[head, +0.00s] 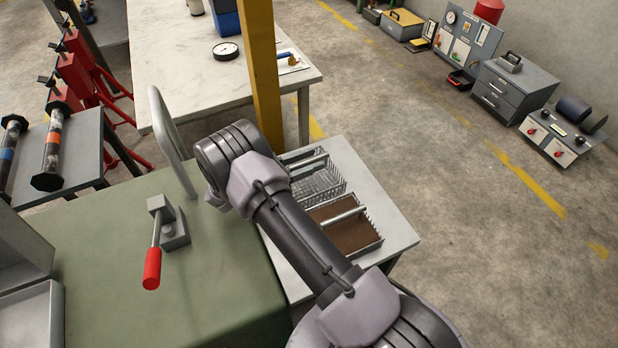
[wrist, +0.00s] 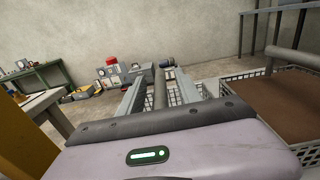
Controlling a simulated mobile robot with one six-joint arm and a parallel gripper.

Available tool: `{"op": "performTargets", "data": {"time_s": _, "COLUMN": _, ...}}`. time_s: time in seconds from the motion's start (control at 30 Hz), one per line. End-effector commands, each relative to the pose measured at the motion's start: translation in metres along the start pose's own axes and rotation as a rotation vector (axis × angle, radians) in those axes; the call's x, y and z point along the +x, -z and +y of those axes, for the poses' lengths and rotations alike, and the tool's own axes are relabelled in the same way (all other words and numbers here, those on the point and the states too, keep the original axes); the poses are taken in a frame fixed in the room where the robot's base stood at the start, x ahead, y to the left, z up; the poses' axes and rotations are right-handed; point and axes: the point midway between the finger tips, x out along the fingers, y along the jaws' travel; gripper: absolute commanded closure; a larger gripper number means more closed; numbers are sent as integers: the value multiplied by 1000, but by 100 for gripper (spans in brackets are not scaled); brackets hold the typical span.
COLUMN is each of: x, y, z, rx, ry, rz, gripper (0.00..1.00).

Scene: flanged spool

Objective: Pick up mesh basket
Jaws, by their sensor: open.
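Two mesh baskets with bar handles sit side by side on a small grey table (head: 392,212). The farther mesh basket (head: 322,183) looks empty in the head view; the nearer one (head: 375,247) has a brown bottom or filling. In the wrist view my gripper (wrist: 159,75) is open, with one finger on each side of a grey bar handle (wrist: 160,92). White mesh of that basket (wrist: 208,86) shows beside the fingers. The brown-filled basket (wrist: 235,88) is to the right. In the head view my arm hides the gripper and part of the baskets.
A yellow post (head: 262,75) stands close behind my arm. A green surface with a red-handled lever (head: 152,268) and a grey upright loop (head: 170,135) lies left. A white table (head: 180,70) stands behind.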

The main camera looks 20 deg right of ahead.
Motion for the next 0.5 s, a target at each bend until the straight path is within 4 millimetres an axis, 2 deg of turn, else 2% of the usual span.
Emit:
{"op": "performTargets", "data": {"time_s": 0.07, "x": 0, "y": 0, "z": 0, "rx": 0, "ry": 0, "rz": 0, "gripper": 59}}
{"op": "performTargets", "data": {"time_s": 0.27, "x": 0, "y": 0, "z": 0, "rx": 0, "ry": 0, "rz": 0, "gripper": 98}}
{"op": "performTargets", "data": {"time_s": 0.5, "x": -1, "y": 0, "z": 0, "rx": 0, "ry": 0, "rz": 0, "gripper": 100}}
